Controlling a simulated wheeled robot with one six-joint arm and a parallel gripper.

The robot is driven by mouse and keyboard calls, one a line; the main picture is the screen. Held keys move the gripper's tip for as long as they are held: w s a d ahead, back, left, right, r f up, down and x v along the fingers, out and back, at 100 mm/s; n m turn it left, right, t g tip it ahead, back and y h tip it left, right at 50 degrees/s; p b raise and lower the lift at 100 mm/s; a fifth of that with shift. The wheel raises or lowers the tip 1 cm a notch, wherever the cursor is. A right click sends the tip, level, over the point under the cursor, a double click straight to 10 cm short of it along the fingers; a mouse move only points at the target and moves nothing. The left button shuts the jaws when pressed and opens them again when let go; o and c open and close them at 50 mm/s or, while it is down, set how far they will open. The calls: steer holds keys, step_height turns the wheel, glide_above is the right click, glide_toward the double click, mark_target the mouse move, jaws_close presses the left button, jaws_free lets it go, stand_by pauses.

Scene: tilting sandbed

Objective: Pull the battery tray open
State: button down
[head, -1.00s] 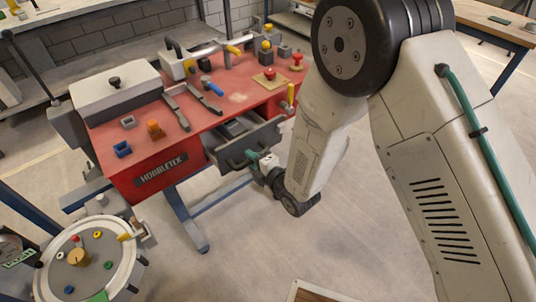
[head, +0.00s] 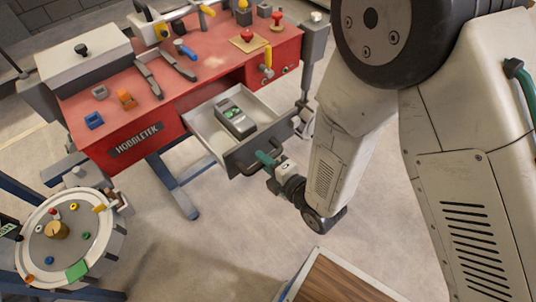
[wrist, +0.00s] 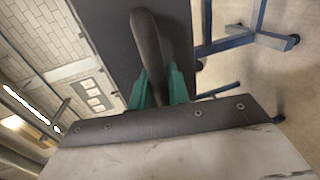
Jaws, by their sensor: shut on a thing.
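The battery tray (head: 207,128) is a pale drawer with a dark grey front, pulled well out of the red workbench. A grey battery block (head: 236,121) with green marks lies inside it. The tray's dark curved handle (head: 243,168) stands off its front. My gripper (head: 264,161) has teal fingers and is at this handle. In the wrist view, the two teal fingers (wrist: 157,82) are closed on either side of the handle (wrist: 148,42), gripping it. The dark tray front (wrist: 112,45) shows behind the handle. The tray's inside is hidden in that view.
The red workbench (head: 120,135) carries grey blocks, tools and a red button (head: 248,36). A round turntable (head: 90,215) stands at the lower left. A wood-topped piece (head: 335,283) stands at the bottom, with open floor (head: 225,240) between it and the bench.

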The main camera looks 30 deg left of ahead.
steer(key=shift+s, duration=0.2)
steer(key=c, duration=1.4)
jaws_free()
steer(key=shift+w, duration=0.1)
steer(key=shift+d, duration=0.1)
steer(key=v, duration=0.7)
steer(key=shift+d, duration=0.3)
